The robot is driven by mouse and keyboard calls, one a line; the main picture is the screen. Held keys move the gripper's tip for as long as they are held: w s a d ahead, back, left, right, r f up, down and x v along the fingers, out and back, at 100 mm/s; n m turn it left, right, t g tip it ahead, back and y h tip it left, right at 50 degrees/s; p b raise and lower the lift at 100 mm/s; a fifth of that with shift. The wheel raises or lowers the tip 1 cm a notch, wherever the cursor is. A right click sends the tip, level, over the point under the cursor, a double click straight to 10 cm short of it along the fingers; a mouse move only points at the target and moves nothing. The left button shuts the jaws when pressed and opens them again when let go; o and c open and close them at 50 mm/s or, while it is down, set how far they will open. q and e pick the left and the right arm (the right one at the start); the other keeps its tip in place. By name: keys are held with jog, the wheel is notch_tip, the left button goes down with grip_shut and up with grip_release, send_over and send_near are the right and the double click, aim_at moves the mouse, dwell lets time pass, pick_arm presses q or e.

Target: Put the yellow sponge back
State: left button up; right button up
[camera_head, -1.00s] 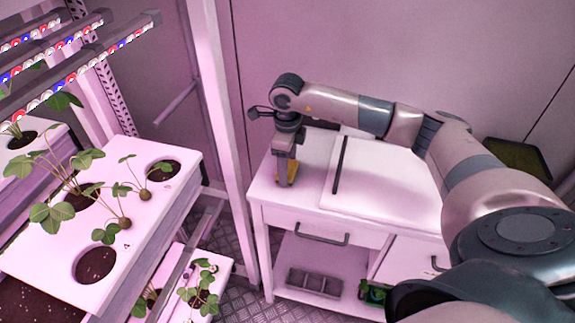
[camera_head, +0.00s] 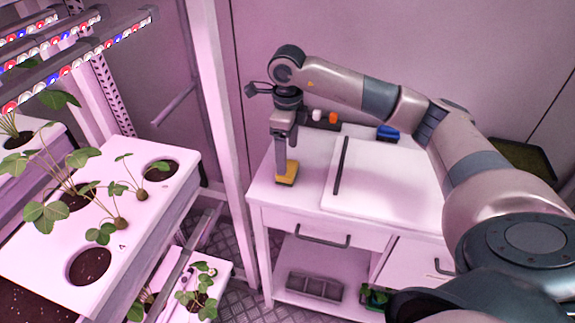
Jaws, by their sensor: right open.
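The yellow sponge (camera_head: 288,177) lies on the white cabinet top (camera_head: 300,195), near its left end. My right gripper (camera_head: 282,158) points down over the sponge and is open. Its visible finger reaches close to the sponge's far left side; I cannot tell whether it touches. My left gripper is not in view.
A white board (camera_head: 385,190) with a dark bar lies right of the sponge. Small white and orange items (camera_head: 325,117) and a blue item (camera_head: 388,133) stand at the back. A planter rack (camera_head: 130,225) stands at left. A grey tray (camera_head: 314,286) sits on the lower shelf.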

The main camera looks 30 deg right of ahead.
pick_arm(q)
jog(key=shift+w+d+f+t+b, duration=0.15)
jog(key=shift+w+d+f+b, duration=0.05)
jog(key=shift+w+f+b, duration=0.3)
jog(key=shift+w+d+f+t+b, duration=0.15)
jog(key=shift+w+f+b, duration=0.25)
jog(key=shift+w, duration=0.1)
pick_arm(e)
notch_tip(320, 180, up, 6)
jog(key=shift+r, duration=0.15)
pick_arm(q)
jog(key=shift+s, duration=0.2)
